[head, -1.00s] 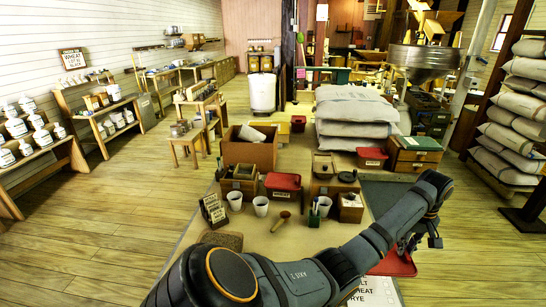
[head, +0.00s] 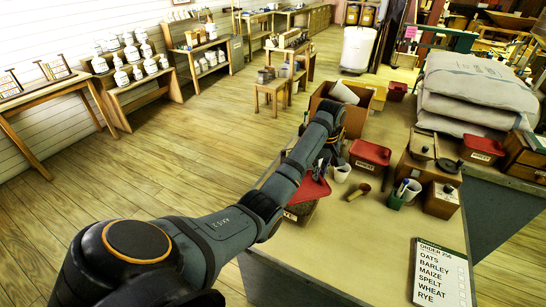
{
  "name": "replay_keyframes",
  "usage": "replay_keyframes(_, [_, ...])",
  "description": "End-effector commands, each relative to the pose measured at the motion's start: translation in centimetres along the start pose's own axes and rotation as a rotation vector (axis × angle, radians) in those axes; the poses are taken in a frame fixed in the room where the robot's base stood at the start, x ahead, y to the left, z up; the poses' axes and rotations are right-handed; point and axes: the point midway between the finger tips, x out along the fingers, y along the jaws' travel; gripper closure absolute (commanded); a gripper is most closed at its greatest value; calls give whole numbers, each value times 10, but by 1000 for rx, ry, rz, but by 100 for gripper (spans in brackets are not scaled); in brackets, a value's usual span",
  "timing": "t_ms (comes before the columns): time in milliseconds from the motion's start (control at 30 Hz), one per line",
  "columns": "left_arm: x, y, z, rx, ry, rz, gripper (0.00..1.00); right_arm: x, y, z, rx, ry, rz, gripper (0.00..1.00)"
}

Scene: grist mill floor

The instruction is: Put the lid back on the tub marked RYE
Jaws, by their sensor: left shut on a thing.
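My left gripper (head: 321,166) is shut on a red lid (head: 312,187), reaching over the table from the left. The lid is at an open tub (head: 291,216) near the table's left edge. Dark, grainy contents show below the lid's near side, so the lid does not cover the whole opening in this view. I cannot tell whether lid and rim touch. The tub has a small pale label, too small to read. My arm hides part of the tub and lid. My right gripper is not in view.
A red-lidded tub (head: 369,154), a white cup (head: 341,173) and a wooden scoop (head: 360,191) stand near. A green pot (head: 395,201) and wooden boxes (head: 441,200) are further right. An order card (head: 440,275) lies at front right. The table's front middle (head: 350,245) is clear.

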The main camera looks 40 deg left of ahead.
Motion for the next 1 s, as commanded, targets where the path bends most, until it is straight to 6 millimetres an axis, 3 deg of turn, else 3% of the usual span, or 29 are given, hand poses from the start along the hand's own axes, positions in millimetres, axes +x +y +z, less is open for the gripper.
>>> replay_keyframes(167, [-14,-8,17,221,0,-4,100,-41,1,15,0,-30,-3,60])
replay_keyframes(300, [-22,-22,42,559,0,-6,100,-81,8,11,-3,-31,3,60])
replay_keyframes(400, [-22,-31,55,742,1,-4,100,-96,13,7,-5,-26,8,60])
replay_keyframes(667, [-13,-35,62,856,2,-2,100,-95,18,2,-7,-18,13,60])
replay_keyframes(1000, [5,-35,62,853,2,-2,100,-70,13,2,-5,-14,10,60])
